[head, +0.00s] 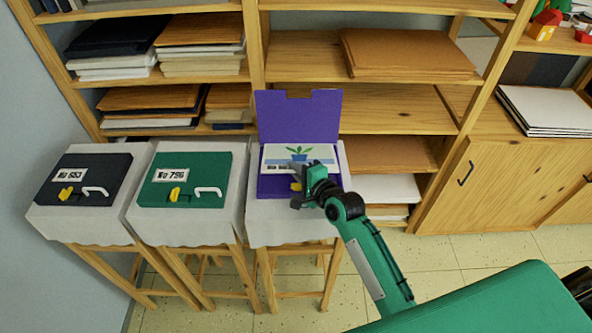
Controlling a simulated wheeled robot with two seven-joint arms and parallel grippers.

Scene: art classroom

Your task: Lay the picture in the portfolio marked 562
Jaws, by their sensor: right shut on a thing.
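The picture (285,155), a plant in a blue pot on a pale ground, is at the open purple portfolio (298,115). It appears flat over the portfolio's base, but I cannot tell whether it rests there or is held slightly above. The portfolio's lid stands up at the back, and no number shows on it. My right gripper (304,180) is over the portfolio's front right part, shut on the picture's near edge; the contact is mostly hidden by the gripper. My left gripper is out of view.
A closed black portfolio (103,170), its number seemingly 553 or 653, and a closed green one (213,165), seemingly 796, lie on cloth-covered stools to the left. Wooden shelves (395,105) stand close behind. A low cabinet (490,180) is at right, with open floor (480,250) before it.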

